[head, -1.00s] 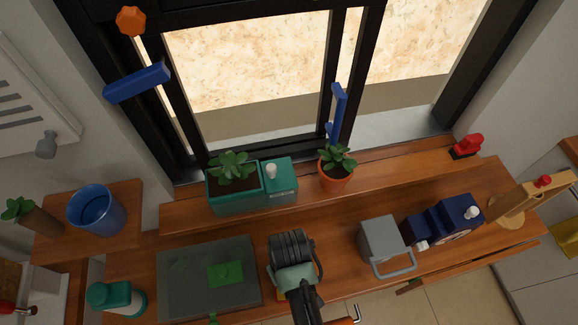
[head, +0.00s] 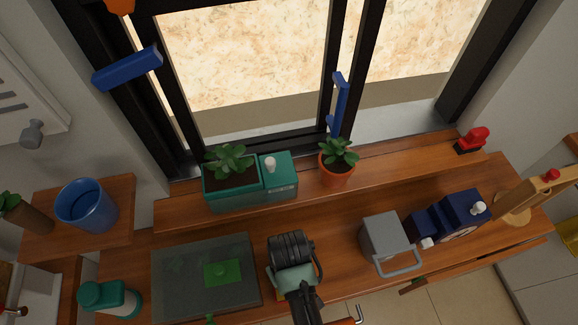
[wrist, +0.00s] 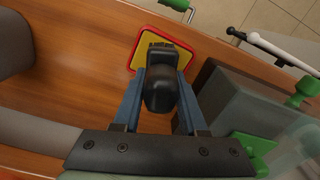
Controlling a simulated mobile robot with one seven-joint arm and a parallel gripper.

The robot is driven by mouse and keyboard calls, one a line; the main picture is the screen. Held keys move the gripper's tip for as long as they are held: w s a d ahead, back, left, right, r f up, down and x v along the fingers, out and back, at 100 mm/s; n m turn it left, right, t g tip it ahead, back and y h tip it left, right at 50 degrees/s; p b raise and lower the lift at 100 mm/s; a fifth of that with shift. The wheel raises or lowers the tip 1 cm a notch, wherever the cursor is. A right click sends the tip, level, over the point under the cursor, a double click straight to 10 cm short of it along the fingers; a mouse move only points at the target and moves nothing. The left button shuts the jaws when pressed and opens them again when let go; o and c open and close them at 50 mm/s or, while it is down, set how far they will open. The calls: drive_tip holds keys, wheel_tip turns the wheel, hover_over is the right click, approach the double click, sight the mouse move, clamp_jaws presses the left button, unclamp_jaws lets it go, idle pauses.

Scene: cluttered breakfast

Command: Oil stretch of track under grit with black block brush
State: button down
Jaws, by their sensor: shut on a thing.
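My gripper (wrist: 161,80) is shut on a black block-shaped thing with a rounded end, which looks like the black block brush (wrist: 160,96). The blue-grey fingers stand on either side of it. A yellow pad with a red rim (wrist: 163,48) lies on the wood beyond the held thing. In the head view my arm hides the fingers and the brush. The dark window frame (head: 262,141) runs along the back, above the wooden ledge. I cannot make out any grit or oil on its track.
A teal planter (head: 229,196), a potted plant (head: 337,178) and a red object (head: 472,140) line the ledge. A translucent green-grey box (head: 175,285) lies left of my arm. A grey handled container (head: 383,238) and a dark blue machine (head: 462,212) stand right.

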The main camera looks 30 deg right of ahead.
drive_tip(key=shift+f+b, duration=0.3)
drive_tip(key=shift+f, duration=0.25)
idle(0.4)
drive_tip(key=shift+s+f, duration=0.1)
idle(1.4)
drive_tip(key=shift+p, duration=0.4)
wheel_tip(320, 180, up, 7)
drive_tip(key=p, duration=0.7)
drive_tip(key=shift+p, duration=0.3)
idle(0.3)
